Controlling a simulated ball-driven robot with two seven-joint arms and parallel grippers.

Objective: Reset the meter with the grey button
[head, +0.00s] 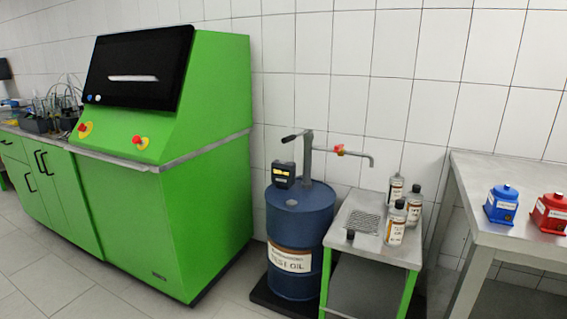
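The meter (284,174) is a small dark box with a yellow display, on top of the blue test oil drum (293,225) in the middle of the head view. Its grey button is too small to make out. A hand pump (307,155) with a lever and a spout stands on the drum beside the meter. Neither of my grippers is in view.
A green test bench (200,180) with a black screen stands left of the drum. A small table (379,250) with several bottles is right of it, under the spout (371,160). A larger table (500,170) holds a blue container (501,206) and a red container (550,214). Floor is free at front left.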

